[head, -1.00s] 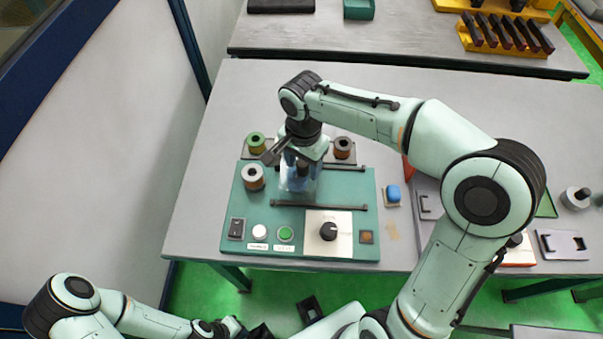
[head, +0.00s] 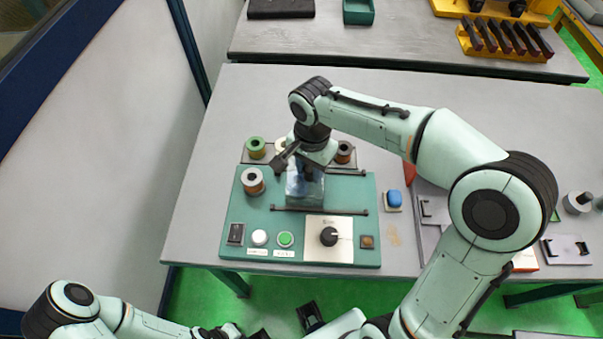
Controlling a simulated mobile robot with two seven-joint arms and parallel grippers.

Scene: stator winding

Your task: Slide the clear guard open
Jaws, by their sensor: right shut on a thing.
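The clear guard (head: 304,192) is a see-through box on the teal winding machine (head: 233,210), between two dark rails, near their left part. My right gripper (head: 308,172) reaches down from above and is shut on the guard's top, on what seems to be a dark knob. The wrist partly hides the guard and the far rail. What is inside the guard cannot be made out. My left gripper (head: 232,331) is low at the bottom edge, away from the machine, and its fingers are not clear.
The front panel has a switch, buttons and a dial (head: 328,236). The near rail (head: 345,212) is clear right of the guard.

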